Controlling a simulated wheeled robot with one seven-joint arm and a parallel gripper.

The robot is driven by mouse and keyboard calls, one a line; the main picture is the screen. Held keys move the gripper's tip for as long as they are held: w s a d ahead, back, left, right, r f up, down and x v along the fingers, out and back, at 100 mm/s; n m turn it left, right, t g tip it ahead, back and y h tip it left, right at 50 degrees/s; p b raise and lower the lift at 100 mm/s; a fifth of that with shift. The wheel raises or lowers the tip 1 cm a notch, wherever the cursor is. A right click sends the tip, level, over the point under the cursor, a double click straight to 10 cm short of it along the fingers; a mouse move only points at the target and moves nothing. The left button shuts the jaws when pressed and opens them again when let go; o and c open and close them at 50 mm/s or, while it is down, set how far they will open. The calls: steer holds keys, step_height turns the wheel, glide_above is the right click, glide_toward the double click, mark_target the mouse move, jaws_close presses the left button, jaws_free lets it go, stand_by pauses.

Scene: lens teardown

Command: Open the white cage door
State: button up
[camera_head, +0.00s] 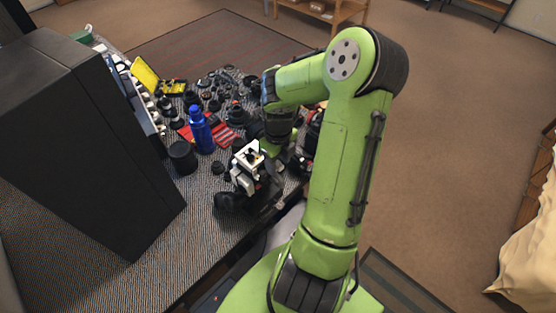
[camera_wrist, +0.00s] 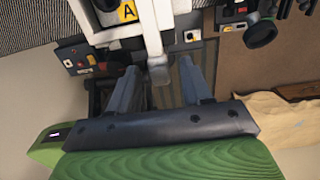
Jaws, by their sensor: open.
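The white cage (camera_head: 246,157) is a small boxy frame with a dark inside, near the front edge of the table in the head view. My gripper (camera_wrist: 160,68) is open in the wrist view, its two grey fingers spread apart. A white upright part (camera_wrist: 151,28) with a grey lower end reaches down to between the fingertips; I cannot tell whether the fingers touch it. A white block (camera_wrist: 112,38) with a yellow "A" label is just left of that part. I cannot make out the door's edge or hinge. In the head view my wrist is beside the cage and the fingers cannot be made out.
A blue bottle (camera_head: 200,130), a black cylinder (camera_head: 183,157) and a red tray (camera_head: 222,132) stand left of the cage. Many dark lens parts crowd the table behind. A large black box (camera_head: 85,150) fills the left. A dark panel with buttons (camera_wrist: 82,58) is left of my fingers.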

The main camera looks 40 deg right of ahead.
steer(key=shift+c, duration=0.5)
jaws_close()
steer(key=shift+r, duration=0.1)
